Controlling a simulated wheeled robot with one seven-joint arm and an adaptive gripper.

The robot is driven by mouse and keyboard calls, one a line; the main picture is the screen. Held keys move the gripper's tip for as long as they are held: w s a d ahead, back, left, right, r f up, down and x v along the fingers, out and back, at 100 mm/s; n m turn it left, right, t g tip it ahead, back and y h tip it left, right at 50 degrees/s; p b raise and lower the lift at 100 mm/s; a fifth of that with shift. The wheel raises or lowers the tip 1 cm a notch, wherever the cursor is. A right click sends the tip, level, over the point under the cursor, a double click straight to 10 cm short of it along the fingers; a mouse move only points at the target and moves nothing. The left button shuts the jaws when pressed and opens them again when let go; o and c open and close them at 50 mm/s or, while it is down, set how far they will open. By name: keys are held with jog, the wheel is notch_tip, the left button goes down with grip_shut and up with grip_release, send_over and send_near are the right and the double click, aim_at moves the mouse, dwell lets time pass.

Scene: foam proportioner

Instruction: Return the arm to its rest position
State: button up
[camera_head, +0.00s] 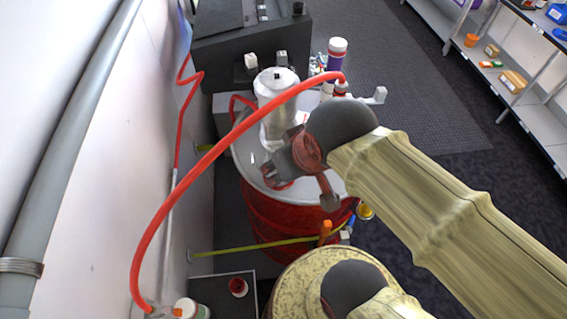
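My arm, in a tan sleeve, reaches in from the lower right to a dark rounded wrist. My gripper (298,184) is past that wrist, above the light lid of a red drum (275,218). Dark finger-like parts show to its left and below it. The wrist and the steep view hide how far apart the fingers are and whether anything is between them. A silver-white canister (276,104) stands upright on the drum just behind my gripper. I cannot tell whether they touch.
A purple-and-white bottle (336,56) stands behind. A dark cabinet (250,42) is at the back, a white wall (105,160) at left, shelves (510,90) at right. The grey floor mat (410,90) is clear.

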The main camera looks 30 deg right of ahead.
jog(key=shift+f, duration=0.1)
notch_tip(320, 180, down, 8)
jog(key=b, duration=0.8)
jog(key=shift+r, duration=0.2)
jog(key=shift+w+r, duration=0.1)
jog(key=shift+r, duration=0.05)
jog(key=shift+c, duration=0.8)
